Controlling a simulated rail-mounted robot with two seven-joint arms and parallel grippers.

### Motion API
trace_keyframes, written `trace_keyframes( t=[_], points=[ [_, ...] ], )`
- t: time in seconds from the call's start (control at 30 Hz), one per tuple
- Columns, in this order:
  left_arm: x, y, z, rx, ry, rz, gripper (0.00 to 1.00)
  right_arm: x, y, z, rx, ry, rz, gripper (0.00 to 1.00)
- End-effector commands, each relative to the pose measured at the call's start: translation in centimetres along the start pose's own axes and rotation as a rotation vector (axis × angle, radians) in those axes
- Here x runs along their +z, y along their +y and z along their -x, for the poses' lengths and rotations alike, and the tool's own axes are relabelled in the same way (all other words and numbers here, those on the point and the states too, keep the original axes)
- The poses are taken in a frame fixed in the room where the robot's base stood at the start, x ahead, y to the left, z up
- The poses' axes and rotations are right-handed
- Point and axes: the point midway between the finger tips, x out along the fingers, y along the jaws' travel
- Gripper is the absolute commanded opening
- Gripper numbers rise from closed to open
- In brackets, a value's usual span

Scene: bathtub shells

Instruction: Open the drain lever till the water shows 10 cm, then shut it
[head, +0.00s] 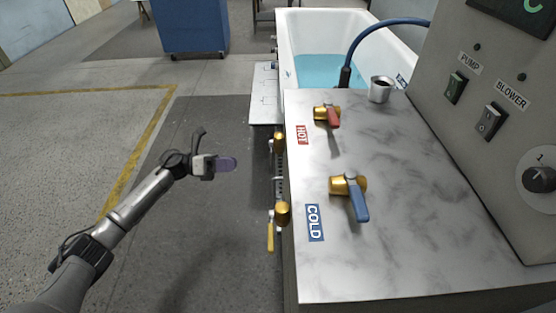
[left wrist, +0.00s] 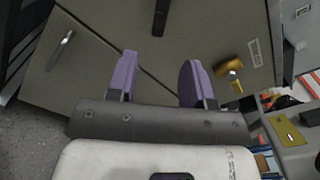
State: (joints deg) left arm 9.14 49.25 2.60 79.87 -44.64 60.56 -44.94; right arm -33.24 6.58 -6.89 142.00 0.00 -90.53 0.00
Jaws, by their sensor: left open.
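The white tub (head: 296,42) holds blue water (head: 332,72); I cannot read a depth in cm. On the counter's left side is a brass valve with a yellow lever (head: 270,237) hanging down, and a second brass fitting (head: 279,143) sits farther back. I cannot tell which is the drain. My left gripper (head: 228,163) is open and empty, left of these fittings and apart from them. In the left wrist view its purple fingers (left wrist: 160,75) are spread, with a brass fitting (left wrist: 228,68) beyond to the right. My right gripper is not in view.
The marble counter (head: 400,240) carries a red HOT lever (head: 333,117), a blue COLD lever (head: 358,203) and a metal cup (head: 381,89). A panel with PUMP (head: 456,86) and BLOWER (head: 491,121) switches stands at right. The floor left of the counter is clear.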

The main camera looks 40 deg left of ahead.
Motion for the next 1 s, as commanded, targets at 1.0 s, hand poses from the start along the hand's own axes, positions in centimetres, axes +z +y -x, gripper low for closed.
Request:
trace_keyframes(
  t=[1.0],
  points=[
    [0.1, -0.1, -12.5, -0.001, -0.001, 0.0, 0.47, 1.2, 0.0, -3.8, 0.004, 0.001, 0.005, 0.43]
  ],
)
